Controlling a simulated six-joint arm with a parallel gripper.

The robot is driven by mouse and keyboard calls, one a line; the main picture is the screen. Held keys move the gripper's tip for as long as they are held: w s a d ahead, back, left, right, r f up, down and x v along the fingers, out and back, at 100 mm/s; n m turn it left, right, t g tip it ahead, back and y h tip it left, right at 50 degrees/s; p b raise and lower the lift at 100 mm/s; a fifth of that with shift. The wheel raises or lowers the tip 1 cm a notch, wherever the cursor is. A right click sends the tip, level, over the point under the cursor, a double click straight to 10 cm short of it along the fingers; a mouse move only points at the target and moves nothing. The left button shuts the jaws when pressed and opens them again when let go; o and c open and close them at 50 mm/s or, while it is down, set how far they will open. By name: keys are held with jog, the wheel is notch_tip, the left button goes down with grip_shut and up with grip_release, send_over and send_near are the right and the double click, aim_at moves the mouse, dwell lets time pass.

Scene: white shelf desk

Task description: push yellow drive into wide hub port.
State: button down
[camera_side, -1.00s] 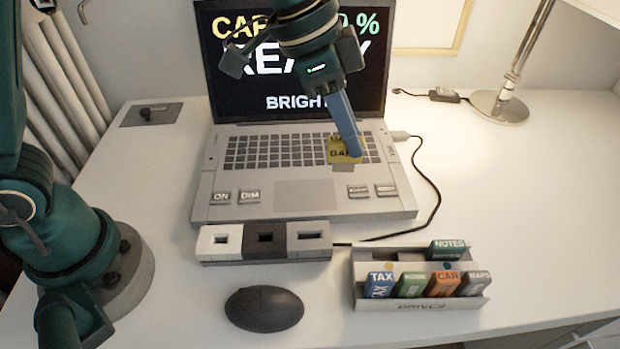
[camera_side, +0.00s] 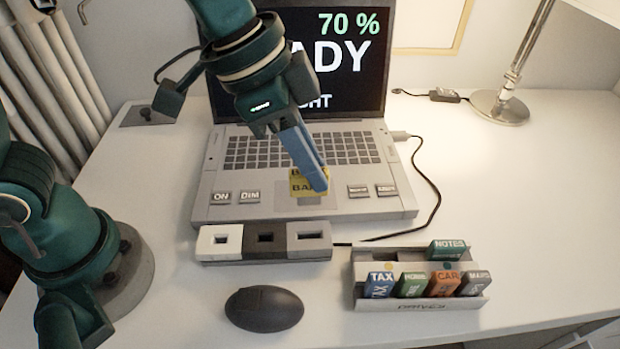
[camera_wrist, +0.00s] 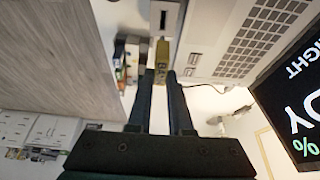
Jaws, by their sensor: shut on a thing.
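My gripper (camera_side: 312,172) is shut on the yellow drive (camera_side: 306,186), which hangs above the laptop's touchpad area with its plug end down. The drive also shows between my fingers in the wrist view (camera_wrist: 162,62). The hub (camera_side: 263,256) lies in front of the laptop. It has a white, a dark and a grey section, each with a port. The wide port (camera_side: 312,236) is in the grey right section, in front of and below the drive. The drive and the hub are apart in the side view.
A laptop (camera_side: 215,185) stands behind the hub. A drive rack (camera_side: 420,303) with several labelled drives stands at the right. A dark mouse (camera_side: 264,308) lies in front of the hub. A black cable (camera_side: 432,190) curves along the laptop's right side.

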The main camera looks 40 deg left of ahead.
aim_at(295, 193)
jog(key=shift+f, duration=2.9)
jog(key=shift+f, duration=1.65)
jog(key=c, duration=0.8)
grip_release()
jog(key=shift+o, duration=0.2)
jog(key=shift+s+r, duration=0.1)
jog(key=shift+r, duration=0.4)
jog(key=shift+v, duration=2.1)
jog(key=shift+a, duration=0.15)
